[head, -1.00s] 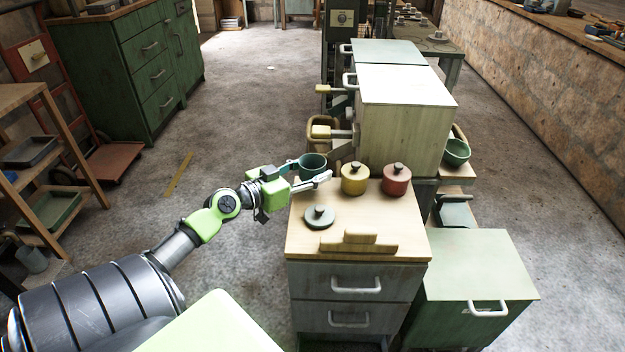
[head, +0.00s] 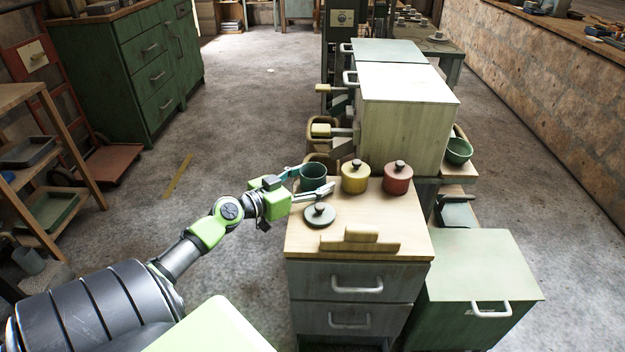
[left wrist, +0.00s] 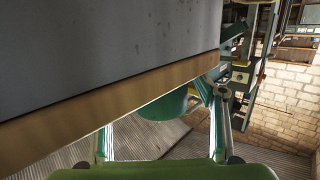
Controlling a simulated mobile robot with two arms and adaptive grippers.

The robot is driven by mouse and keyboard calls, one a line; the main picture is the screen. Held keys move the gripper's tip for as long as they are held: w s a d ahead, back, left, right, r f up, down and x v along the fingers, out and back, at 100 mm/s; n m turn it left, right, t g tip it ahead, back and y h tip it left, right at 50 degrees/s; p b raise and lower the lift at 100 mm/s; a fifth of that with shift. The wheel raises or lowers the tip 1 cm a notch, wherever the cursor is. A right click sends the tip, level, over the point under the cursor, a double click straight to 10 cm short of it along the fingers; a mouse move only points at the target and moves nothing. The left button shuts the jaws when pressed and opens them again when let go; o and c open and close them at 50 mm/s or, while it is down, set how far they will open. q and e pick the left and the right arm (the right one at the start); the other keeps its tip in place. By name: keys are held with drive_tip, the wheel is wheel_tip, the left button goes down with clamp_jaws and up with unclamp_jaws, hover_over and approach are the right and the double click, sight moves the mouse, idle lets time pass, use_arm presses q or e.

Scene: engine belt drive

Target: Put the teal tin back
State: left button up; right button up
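The teal tin (head: 313,176) is upright and open-topped at the far left corner of the wooden cabinet top (head: 380,225). My left gripper (head: 309,182) has its fingers on either side of the tin and appears shut on it. I cannot tell whether the tin's base touches the top. In the left wrist view, part of the tin (left wrist: 165,106) shows between the fingers, and the wooden edge hides the rest. A grey-teal lid with a dark knob (head: 320,213) lies in front of the tin. My right gripper is not in view.
A yellow tin (head: 355,178) and a red tin (head: 397,177), both lidded, stand right of the teal tin. A stepped wooden block (head: 358,240) lies at the front edge. A large pale cabinet (head: 405,115) rises behind. The right middle of the top is clear.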

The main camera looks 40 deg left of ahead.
use_arm(q)
drive_tip(key=shift+s+r, duration=0.1)
drive_tip(key=shift+r, duration=0.1)
drive_tip(key=s+a+r+b, duration=0.1)
drive_tip(key=s, duration=1)
drive_tip(key=shift+s+r, duration=0.3)
drive_tip(key=shift+r, duration=0.05)
drive_tip(key=shift+a, duration=0.1)
